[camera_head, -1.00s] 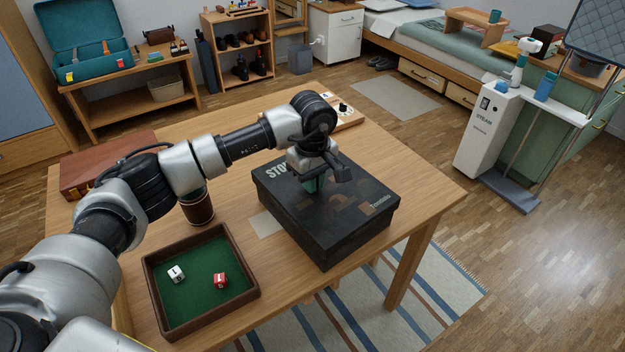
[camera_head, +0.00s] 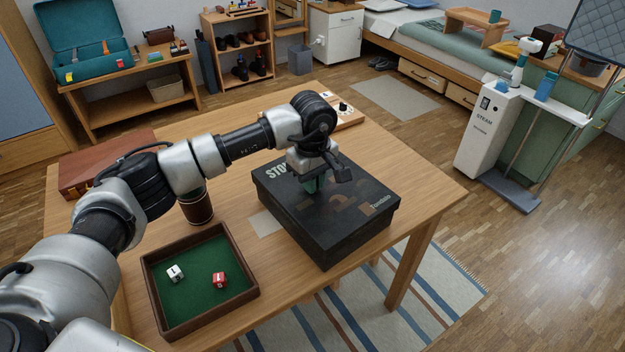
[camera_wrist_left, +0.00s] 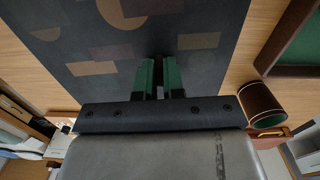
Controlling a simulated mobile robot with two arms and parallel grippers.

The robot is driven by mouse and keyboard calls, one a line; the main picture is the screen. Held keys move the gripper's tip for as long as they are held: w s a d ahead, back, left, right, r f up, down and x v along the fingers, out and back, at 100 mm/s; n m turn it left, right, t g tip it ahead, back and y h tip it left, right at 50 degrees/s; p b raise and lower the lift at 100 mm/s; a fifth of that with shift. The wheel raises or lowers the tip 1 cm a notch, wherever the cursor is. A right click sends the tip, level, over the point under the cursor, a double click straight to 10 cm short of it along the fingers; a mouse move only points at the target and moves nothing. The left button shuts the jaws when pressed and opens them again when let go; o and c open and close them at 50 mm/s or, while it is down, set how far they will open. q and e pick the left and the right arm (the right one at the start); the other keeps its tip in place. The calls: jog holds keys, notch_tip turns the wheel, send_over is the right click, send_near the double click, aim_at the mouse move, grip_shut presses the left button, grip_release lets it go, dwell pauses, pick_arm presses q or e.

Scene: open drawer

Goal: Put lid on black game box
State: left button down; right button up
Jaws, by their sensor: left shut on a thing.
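The black game box (camera_head: 296,231) stands on the wooden table. Its dark lid (camera_head: 345,222), printed with pale lettering and brown shapes, lies on top and looks level. The lid's printed face also shows in the left wrist view (camera_wrist_left: 120,50). My left gripper (camera_head: 313,187) is over the lid's far left part, its green fingers pointing down at it. In the left wrist view the fingers (camera_wrist_left: 161,68) are close together and shut on the lid. The exact grip point is hidden, and I cannot tell whether the lid is fully seated. My right gripper is not in view.
A tray with green felt (camera_head: 155,318) holds a white die (camera_head: 176,273) and a red die (camera_head: 220,280). A brown cup (camera_head: 198,208) stands behind it. A brown case (camera_head: 90,172) lies at the table's left, and a small board (camera_head: 347,113) lies behind my gripper.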

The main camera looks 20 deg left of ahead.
pick_arm(q)
jog(key=shift+f+b, duration=0.85)
jog(key=shift+f, duration=0.2)
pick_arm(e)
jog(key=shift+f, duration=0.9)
pick_arm(q)
jog(key=shift+f, duration=0.1)
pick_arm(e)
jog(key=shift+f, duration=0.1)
pick_arm(q)
jog(key=shift+f, duration=0.1)
jog(key=shift+f+b, duration=0.1)
jog(key=shift+b, duration=0.2)
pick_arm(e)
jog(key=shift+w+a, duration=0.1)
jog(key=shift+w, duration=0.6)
pick_arm(q)
jog(key=c, duration=1.2)
grip_release()
jog(key=shift+o, duration=0.3)
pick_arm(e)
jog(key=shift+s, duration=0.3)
